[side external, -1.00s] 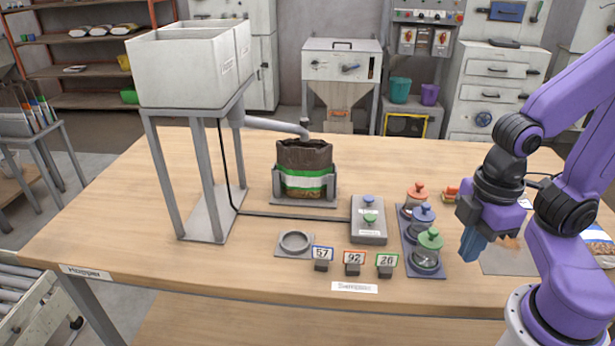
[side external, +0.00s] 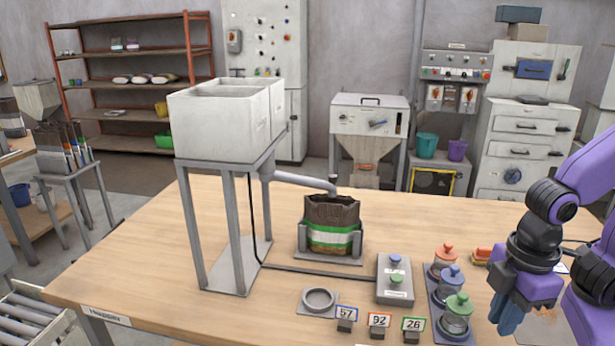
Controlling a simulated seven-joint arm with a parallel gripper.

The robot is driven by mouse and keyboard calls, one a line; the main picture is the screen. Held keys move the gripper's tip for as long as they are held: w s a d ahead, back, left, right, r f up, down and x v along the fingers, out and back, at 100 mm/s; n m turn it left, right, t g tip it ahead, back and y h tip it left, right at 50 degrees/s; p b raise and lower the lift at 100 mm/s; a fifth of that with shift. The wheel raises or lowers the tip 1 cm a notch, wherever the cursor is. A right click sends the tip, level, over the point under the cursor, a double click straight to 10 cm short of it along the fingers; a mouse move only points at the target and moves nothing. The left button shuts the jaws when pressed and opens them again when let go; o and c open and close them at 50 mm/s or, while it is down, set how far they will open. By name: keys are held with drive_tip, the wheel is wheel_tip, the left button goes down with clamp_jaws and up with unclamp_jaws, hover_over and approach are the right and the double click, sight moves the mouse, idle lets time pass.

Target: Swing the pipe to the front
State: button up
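The grey pipe (side external: 302,179) runs from the hopper stand to the right and ends in a short downturned spout (side external: 333,184). The spout is over the back of the open dark bag (side external: 332,226), which has a green and white band and stands in a grey holder (side external: 303,236). The white hopper (side external: 222,125) sits on top of the grey stand (side external: 190,228). My gripper (side external: 508,314), with blue fingers pointing down, is at the lower right, beside the jars and far from the pipe. Nothing shows in it; its finger gap cannot be made out.
A grey two-button box (side external: 394,293) is right of the bag. Jars with red, blue and green lids (side external: 457,307) stand between it and my gripper. A grey ring (side external: 319,299) and number tags 57, 92 and 26 (side external: 380,321) are in front. The table's left front is clear.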

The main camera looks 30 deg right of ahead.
drive_tip(key=o, duration=0.5)
drive_tip(key=shift+w+a+m, duration=0.15)
drive_tip(key=shift+m, duration=0.15)
drive_tip(key=w+a+r+m+g+y, duration=0.1)
drive_tip(key=w+a+m+g, duration=0.3)
drive_tip(key=w+m, duration=0.6)
drive_tip(key=shift+a+r+m+y, duration=0.3)
drive_tip(key=shift+a+r+y, duration=0.15)
drive_tip(key=shift+a, duration=0.5)
drive_tip(key=w+m+g+y, duration=0.1)
drive_tip(key=w+m+y, duration=0.4)
drive_tip(key=w, duration=0.4)
drive_tip(key=m+t+y, duration=1)
drive_tip(key=m+t, duration=0.1)
drive_tip(key=m, duration=0.7)
approach(333, 175)
drive_tip(key=x, duration=1)
drive_tip(key=shift+f, duration=0.25)
